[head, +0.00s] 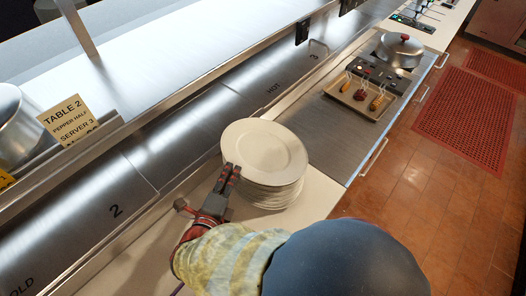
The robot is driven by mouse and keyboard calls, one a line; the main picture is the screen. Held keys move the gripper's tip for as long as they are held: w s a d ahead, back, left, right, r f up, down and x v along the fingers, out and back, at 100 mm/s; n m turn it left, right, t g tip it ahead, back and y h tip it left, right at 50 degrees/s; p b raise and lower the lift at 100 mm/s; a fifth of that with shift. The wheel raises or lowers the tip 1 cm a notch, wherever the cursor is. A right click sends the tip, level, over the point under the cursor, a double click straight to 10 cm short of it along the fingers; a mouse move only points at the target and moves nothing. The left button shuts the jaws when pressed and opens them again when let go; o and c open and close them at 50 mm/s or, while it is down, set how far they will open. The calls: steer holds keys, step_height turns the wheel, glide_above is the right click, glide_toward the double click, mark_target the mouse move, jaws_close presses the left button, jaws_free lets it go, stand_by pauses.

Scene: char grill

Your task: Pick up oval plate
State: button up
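A cream oval plate (265,148) is the top one at a stack of similar plates (275,197) on the pale counter, in the middle of the head view. It sits off-centre, toward the upper left of the stack; whether it is raised clear of the plates below cannot be told. My gripper (231,170) is at its lower-left rim, with its dark fingers close together and overlapping the rim in the picture. Whether the fingers are shut on the rim is not clear.
A steel counter with raised shelf runs along the left, with a ticket (68,121) and a pot (16,127). Right of the stack are a flat steel surface (335,130), a tray of skewers (359,97) and a lidded pot (399,51). Red mats (465,118) lie on the tiled floor.

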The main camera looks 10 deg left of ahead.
mark_target(234, 166)
steer(key=x, duration=0.3)
steer(key=shift+w+f+b, duration=0.1)
steer(key=shift+w+b, duration=0.2)
jaws_close()
stand_by(0.5)
stand_by(0.3)
